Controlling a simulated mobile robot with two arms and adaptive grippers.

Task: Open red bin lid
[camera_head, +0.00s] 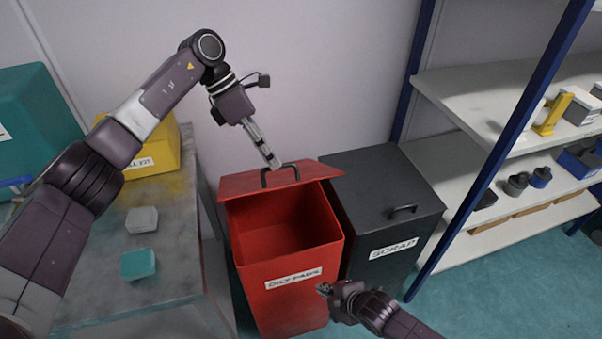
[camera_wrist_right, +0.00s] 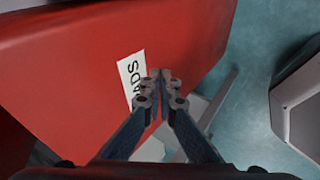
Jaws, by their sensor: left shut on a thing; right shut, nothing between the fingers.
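The red bin (camera_head: 290,283) stands on the floor in the middle of the head view, with a white label on its front. Its red lid (camera_head: 310,172) is tilted up at the back, and the bin's inside shows. The lid's dark handle (camera_head: 265,180) is at the tips of my left gripper (camera_head: 272,163), which is shut on it from above. My right gripper (camera_head: 325,289) is shut and empty in front of the bin's lower right. In the right wrist view, the shut fingers (camera_wrist_right: 160,75) are over the bin's label (camera_wrist_right: 131,78); I cannot tell whether they touch it.
A dark grey scrap bin (camera_head: 385,205) with its lid shut stands right beside the red bin. A grey bench (camera_head: 175,245) with a yellow box (camera_head: 158,158) is at the left. Shelves with blue posts (camera_head: 500,150) stand at the right. Floor is free at the lower right.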

